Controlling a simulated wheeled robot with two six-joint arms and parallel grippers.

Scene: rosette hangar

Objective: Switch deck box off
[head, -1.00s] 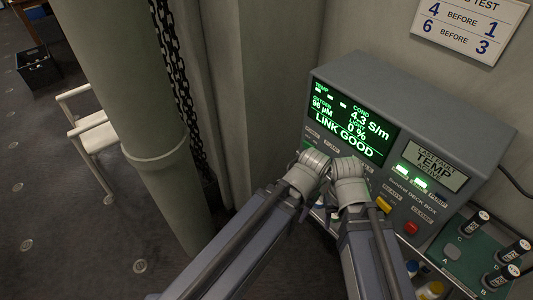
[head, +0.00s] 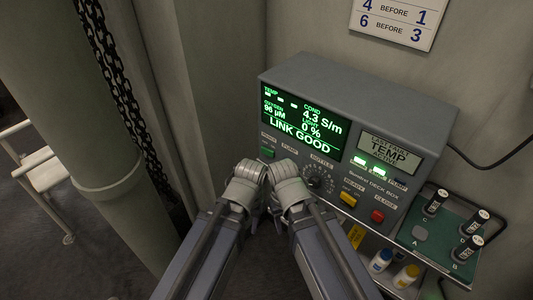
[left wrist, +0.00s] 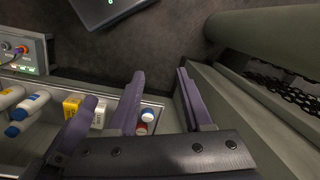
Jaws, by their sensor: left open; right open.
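The deck box (head: 440,115) is a grey console against the wall in the head view. Its lit green screen (head: 305,122) reads LINK GOOD. Its front has a green button (head: 267,152), a black knob (head: 318,179), a yellow button (head: 347,199) and a red button (head: 377,216). My right gripper (head: 277,207) is below the box's left part, its fingers mostly hidden by the wrist. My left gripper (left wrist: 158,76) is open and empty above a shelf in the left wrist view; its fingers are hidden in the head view. Neither gripper visibly touches the box.
Bottles (head: 381,260) and a yellow packet (head: 356,236) are below; the shelf (left wrist: 159,104) holds bottles too.

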